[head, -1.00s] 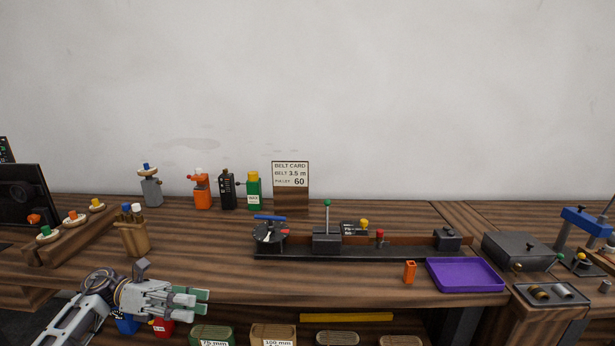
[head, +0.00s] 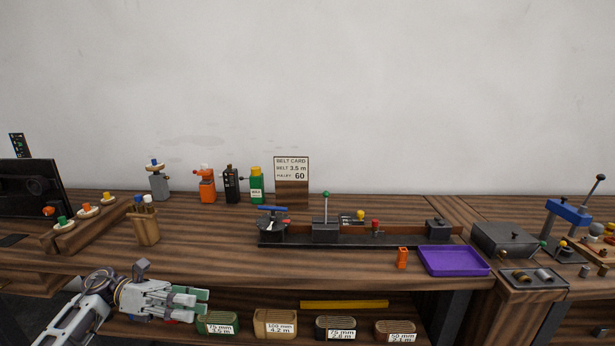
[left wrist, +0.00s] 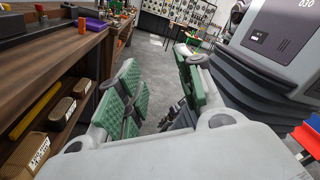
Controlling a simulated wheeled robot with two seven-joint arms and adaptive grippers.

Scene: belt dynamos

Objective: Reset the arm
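My left gripper (head: 205,301) is in the lower left of the head view, in front of the bench's front edge. Its grey fingers with green pads point right. My right arm and gripper are in neither view now.
The wooden bench (head: 200,268) carries a dark belt rig (head: 350,242), a purple tray (head: 453,261), an orange block (head: 402,258) and a brown holder (head: 145,228). Labelled bins (head: 275,323) stand on the shelf below. In the wrist view, open floor (left wrist: 152,62) lies beyond the fingers.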

